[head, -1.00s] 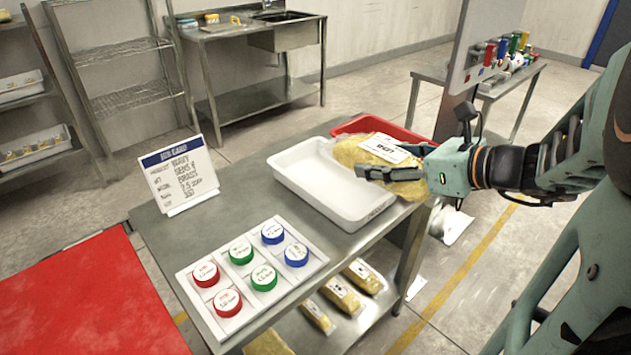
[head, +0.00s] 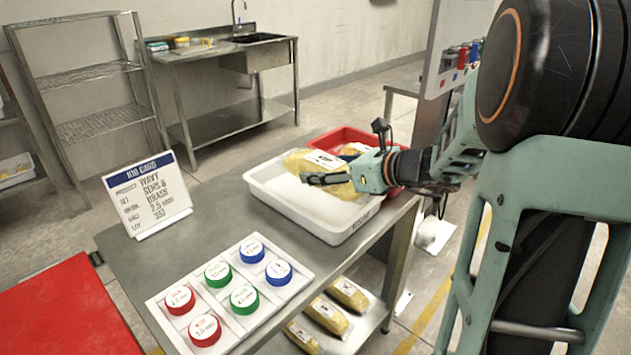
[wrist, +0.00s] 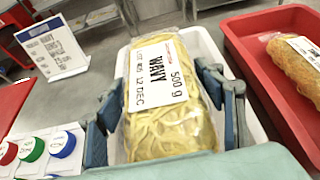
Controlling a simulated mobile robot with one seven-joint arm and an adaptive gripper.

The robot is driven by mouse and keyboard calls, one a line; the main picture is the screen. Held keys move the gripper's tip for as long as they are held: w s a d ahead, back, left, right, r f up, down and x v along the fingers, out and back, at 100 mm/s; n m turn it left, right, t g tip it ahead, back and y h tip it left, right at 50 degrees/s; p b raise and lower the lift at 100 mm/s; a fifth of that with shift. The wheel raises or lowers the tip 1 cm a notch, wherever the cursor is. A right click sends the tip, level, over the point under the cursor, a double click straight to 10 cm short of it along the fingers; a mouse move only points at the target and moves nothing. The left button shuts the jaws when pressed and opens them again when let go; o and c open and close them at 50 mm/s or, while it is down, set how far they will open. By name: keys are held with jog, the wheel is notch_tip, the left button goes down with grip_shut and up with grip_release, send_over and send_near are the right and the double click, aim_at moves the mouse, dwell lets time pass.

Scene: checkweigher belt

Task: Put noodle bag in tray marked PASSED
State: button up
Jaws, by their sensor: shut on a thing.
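The noodle bag (head: 301,162) is clear with yellow noodles. Its white label reads WAVY, 500 g in the wrist view (wrist: 162,95). My gripper (head: 328,181) is shut on the bag, with a blue-grey finger against each long side in the wrist view (wrist: 168,112). The bag is over the far part of the white tray (head: 290,218); I cannot tell whether it touches the tray floor. The lettering on the white tray's front wall is too small to read surely. My gripper hides part of the bag and the tray's right side.
A red tray (head: 342,138) beside the white one holds another bag (wrist: 298,62). A job card (head: 148,195) stands at the table's left. A white holder with red, green and blue round pieces (head: 232,290) lies in front. More bags (head: 326,314) lie on the lower shelf.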

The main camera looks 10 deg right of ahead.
jog(key=shift+w+a+f, duration=0.1)
jog(key=shift+w+f, duration=0.2)
jog(key=shift+w, duration=0.05)
jog(key=shift+w+a+f+b, duration=0.15)
jog(key=shift+f+b, duration=0.15)
jog(key=shift+f, duration=0.65)
jog(key=shift+w+d+f+b, duration=0.15)
jog(key=shift+f+b, duration=0.15)
jog(key=shift+f, duration=0.6)
jog(key=shift+a, duration=0.1)
jog(key=shift+f, duration=0.2)
jog(key=o, duration=1.6)
jog(key=shift+s+d+r, duration=0.2)
jog(key=shift+r, duration=0.1)
jog(key=p+v, duration=0.2)
jog(key=v, duration=0.9)
jog(key=shift+s+d, duration=0.15)
jog(key=shift+s, duration=0.1)
